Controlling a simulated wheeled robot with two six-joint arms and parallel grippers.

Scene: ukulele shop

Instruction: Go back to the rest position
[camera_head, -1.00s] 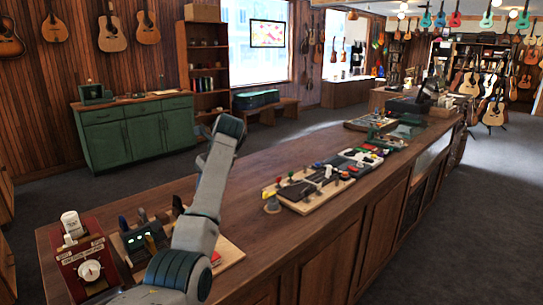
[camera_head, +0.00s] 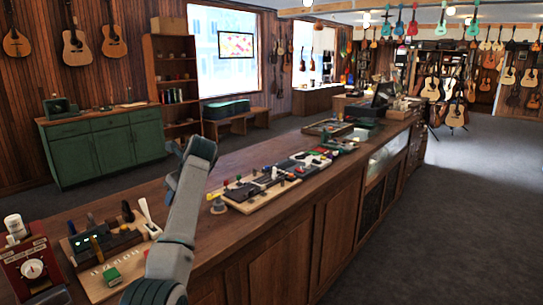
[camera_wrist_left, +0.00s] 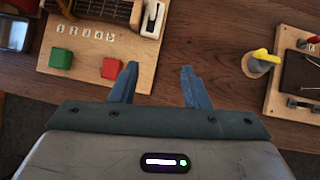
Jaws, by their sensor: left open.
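My left arm rises from the bottom of the head view, with its upper joint above the counter (camera_head: 300,190). The left gripper (camera_wrist_left: 159,72) shows in the left wrist view, pointing down over bare counter wood. Its two blue fingers are apart, with nothing between them. It is between a board with a row of numbers (camera_wrist_left: 52,35) and another board (camera_wrist_left: 280,75) on the right. In the head view I cannot make out the left fingers. My right gripper is in neither view.
The numbered board carries a green block (camera_wrist_left: 61,58), a red block (camera_wrist_left: 111,68) and a white-handled tool (camera_wrist_left: 152,18). A red box with a dial (camera_head: 32,266) is at the near left.

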